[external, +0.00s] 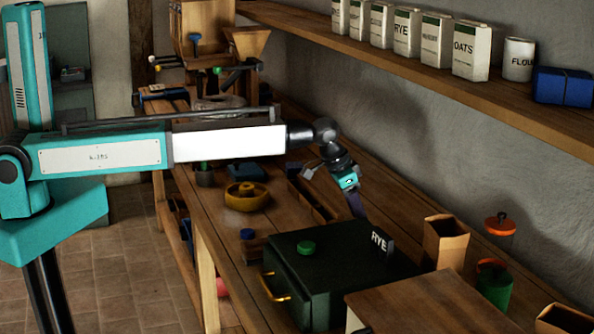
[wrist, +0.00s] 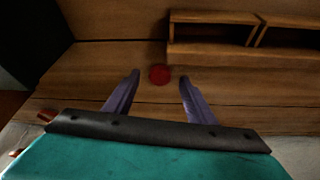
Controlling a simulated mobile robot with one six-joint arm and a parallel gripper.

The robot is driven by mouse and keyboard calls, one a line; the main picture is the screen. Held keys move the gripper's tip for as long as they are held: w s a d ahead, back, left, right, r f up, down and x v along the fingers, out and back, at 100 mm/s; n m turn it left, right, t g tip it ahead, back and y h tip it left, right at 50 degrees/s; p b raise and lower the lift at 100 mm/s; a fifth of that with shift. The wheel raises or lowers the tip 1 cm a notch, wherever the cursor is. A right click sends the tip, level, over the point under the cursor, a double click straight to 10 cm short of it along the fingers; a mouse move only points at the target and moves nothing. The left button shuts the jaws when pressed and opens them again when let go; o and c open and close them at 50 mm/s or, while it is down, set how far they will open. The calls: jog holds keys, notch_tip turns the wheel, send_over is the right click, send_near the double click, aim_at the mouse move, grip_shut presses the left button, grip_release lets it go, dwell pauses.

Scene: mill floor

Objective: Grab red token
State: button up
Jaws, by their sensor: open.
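The red token (wrist: 159,74) is a small round red disc on the wooden bench top in the wrist view. My gripper (wrist: 160,77) is open, with one purple-grey finger on each side of the token in that picture. The token is beyond the fingertips, and I cannot tell how far. I do not see the token in the external view.
A wooden divided tray (wrist: 212,48) lies just beyond the token to the right. The dark green box (external: 330,262), with a green knob and brass handle, stands in front of my gripper. A cardboard carton (external: 444,243) and lidded canisters (external: 493,283) stand right. A shelf (external: 450,75) runs above.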

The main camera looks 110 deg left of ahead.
jog(key=shift+w+a+f, duration=0.1)
jog(key=shift+w+f, duration=0.05)
jog(key=shift+f, duration=0.35)
jog(key=shift+c, duration=0.5)
jog(key=c, duration=1)
